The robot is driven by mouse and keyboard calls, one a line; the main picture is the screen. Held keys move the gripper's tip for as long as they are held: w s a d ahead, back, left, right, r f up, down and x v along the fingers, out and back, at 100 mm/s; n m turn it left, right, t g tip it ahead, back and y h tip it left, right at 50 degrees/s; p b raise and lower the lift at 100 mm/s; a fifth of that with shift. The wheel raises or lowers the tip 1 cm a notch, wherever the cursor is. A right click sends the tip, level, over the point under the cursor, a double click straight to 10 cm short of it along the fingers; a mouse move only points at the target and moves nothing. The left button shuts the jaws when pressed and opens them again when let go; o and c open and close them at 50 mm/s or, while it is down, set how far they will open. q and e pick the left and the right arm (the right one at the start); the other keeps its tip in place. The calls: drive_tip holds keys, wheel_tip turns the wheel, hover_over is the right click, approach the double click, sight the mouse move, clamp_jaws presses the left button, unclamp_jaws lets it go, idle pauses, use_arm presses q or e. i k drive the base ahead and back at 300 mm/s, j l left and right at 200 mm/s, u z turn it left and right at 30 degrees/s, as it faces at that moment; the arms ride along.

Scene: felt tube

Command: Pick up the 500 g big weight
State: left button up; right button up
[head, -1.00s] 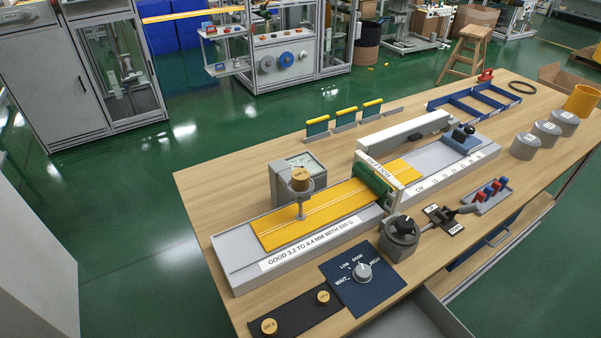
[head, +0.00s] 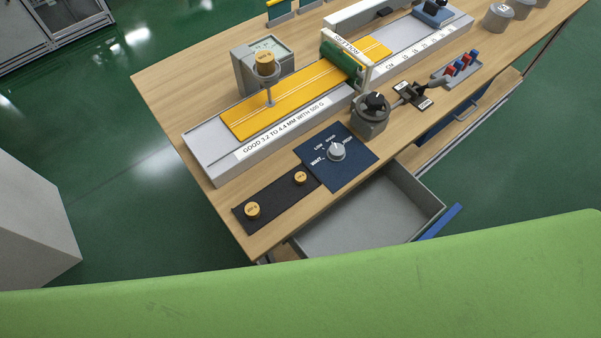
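Three brass-coloured weights show in the head view. The largest-looking weight (head: 265,60) sits upright on the round plate of the gauge stand, above the yellow strip (head: 260,116). A middle-sized weight (head: 252,210) stands near the left end of the black mat (head: 276,197). A smaller weight (head: 300,177) stands near the mat's right end. Their labels are too small to read surely. The white label on the long grey bed (head: 203,160) reads "GOOD 3.2 TO 4.4 MM WITH 500 G". Neither of my grippers is in view.
A dark blue dial panel (head: 350,167) lies beside the mat. An open, empty grey drawer (head: 375,205) juts out at the table's front. A grey gauge box (head: 245,75) stands behind the bed. Bare wooden table (head: 165,90) shows at the left.

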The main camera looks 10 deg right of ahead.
sight(265, 59)
drive_tip(key=k+l+u, duration=0.15)
drive_tip(key=l, duration=0.3)
drive_tip(key=l+u, duration=0.15)
drive_tip(key=l, duration=0.25)
drive_tip(key=k+l+u, duration=0.15)
drive_tip(key=l, duration=0.25)
drive_tip(key=k+l+u, duration=0.15)
drive_tip(key=l, duration=0.25)
